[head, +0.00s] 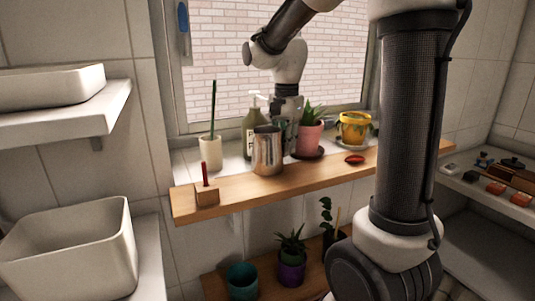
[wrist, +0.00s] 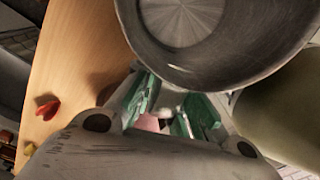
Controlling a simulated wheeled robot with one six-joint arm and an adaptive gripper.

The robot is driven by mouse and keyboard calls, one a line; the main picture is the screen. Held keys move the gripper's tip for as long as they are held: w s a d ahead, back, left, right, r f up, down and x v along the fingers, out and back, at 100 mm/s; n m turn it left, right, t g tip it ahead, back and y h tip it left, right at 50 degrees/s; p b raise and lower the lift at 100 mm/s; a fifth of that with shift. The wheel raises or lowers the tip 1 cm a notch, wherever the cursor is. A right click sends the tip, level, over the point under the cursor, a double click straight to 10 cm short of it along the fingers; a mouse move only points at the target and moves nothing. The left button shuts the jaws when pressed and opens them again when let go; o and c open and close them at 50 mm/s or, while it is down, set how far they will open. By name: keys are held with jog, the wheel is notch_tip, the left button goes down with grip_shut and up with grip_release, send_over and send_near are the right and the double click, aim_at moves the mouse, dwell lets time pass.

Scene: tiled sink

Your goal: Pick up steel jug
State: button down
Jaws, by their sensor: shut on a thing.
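The steel jug (head: 268,152) is upright at the wooden shelf, in front of the soap bottle. I cannot tell whether its base touches the shelf. In the wrist view the jug (wrist: 225,45) fills the top, its round open mouth facing the camera. My gripper (head: 287,128) reaches down behind the jug's right side, partly hidden by it. In the wrist view my gripper (wrist: 172,108) has its green-padded fingers at the jug's near side, shut on it. The exact contact is hidden below the rim.
A green soap bottle (head: 251,128) stands close behind the jug. A pink plant pot (head: 310,138) is close to its right, and a yellow pot (head: 355,128) is farther right. A white cup (head: 210,153) and wooden block (head: 207,196) stand left. A red item (head: 354,159) lies on the shelf.

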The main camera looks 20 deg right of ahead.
jog(key=shift+r, duration=0.1)
dwell(0.3)
jog(key=shift+r, duration=1.65)
jog(key=shift+s, duration=0.3)
jog(key=s, duration=1.7)
jog(key=shift+s, duration=0.15)
